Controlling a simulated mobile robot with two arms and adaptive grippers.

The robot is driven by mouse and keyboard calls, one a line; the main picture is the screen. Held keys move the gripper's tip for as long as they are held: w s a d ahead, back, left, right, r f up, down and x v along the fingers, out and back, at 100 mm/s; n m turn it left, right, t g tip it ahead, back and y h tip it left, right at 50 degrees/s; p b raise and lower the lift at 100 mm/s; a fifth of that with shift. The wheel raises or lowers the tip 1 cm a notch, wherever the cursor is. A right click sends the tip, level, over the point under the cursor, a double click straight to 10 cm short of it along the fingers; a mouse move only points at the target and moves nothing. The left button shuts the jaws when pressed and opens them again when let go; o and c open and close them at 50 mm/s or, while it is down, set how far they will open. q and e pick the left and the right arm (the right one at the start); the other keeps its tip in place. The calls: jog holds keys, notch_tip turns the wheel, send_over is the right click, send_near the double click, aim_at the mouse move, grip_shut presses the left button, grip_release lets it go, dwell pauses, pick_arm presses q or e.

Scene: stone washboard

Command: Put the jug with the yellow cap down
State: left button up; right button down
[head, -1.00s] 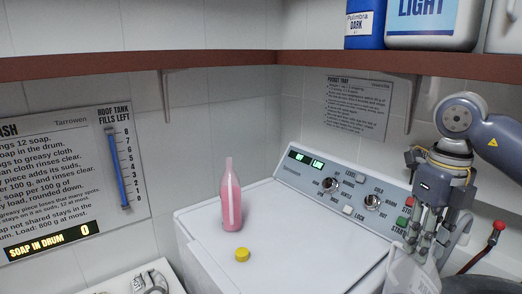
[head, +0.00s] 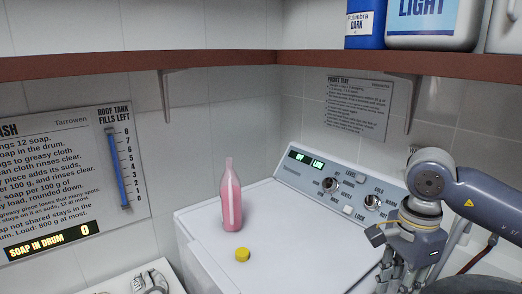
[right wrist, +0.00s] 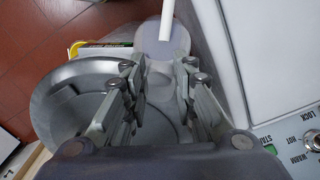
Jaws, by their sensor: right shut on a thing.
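In the right wrist view, the jug (right wrist: 166,38) shows as a greyish body reaching between and beyond the fingers (right wrist: 158,108). No cap can be made out on it. A loose yellow cap (head: 242,255) lies on the machine's white top (head: 290,245), in front of a slim pink bottle (head: 231,200). My left gripper is out of view.
The control panel (head: 340,185) rises along the machine's back right. A red-brown shelf (head: 220,62) above holds a blue container (head: 364,25) and a large white one (head: 430,38). A round metal basin (right wrist: 60,95) lies beside the jug in the wrist view. The machine's top is mostly clear.

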jog(key=s+a+f+n, duration=0.4)
jog(key=a+f+n, duration=0.2)
jog(key=n, duration=0.9)
jog(key=shift+s, duration=0.35)
jog(key=shift+r, duration=0.1)
jog(key=shift+s+f, duration=0.15)
jog(key=shift+f, duration=0.05)
